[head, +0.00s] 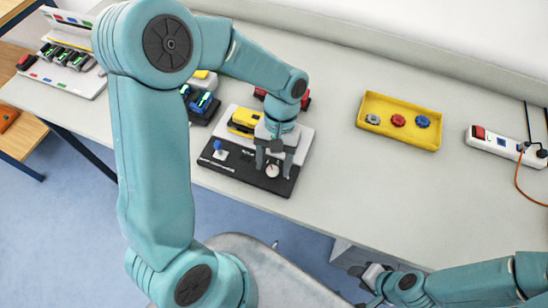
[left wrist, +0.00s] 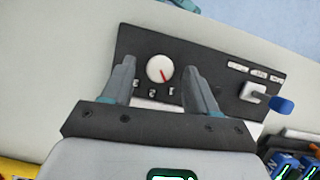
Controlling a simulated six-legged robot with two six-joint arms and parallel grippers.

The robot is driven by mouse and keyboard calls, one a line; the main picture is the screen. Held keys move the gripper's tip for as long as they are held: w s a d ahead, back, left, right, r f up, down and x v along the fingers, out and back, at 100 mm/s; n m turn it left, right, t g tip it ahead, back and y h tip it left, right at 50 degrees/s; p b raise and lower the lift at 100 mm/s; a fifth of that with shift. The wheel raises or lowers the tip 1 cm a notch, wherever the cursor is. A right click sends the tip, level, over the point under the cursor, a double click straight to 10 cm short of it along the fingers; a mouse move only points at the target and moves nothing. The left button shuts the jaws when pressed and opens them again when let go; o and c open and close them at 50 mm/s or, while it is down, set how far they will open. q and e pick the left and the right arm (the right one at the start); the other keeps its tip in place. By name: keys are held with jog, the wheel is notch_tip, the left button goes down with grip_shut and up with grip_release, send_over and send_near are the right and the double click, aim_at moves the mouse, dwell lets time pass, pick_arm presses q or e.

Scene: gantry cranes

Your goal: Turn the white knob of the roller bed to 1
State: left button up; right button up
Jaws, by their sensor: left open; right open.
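The white knob (head: 272,170) sits on the black control panel (head: 232,172) of the unit with a white base. It also shows in the left wrist view (left wrist: 157,66), with a red pointer line slanting down and right in that picture. My left gripper (head: 275,157) is open, pointing down over the panel. In the left wrist view its fingers (left wrist: 159,72) stand on either side of the knob, with gaps. My right gripper (head: 368,280) is open and empty, low at the front edge of the table.
A blue-tipped lever (left wrist: 281,104) stands on the same panel, also in the head view (head: 219,148). A yellow block (head: 243,120) is behind the panel. A yellow tray (head: 375,104) with coloured knobs and a power strip (head: 492,143) lie to the right. The table between is clear.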

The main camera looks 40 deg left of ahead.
pick_arm(q)
jog(key=v, duration=1.6)
jog(key=shift+r, duration=0.15)
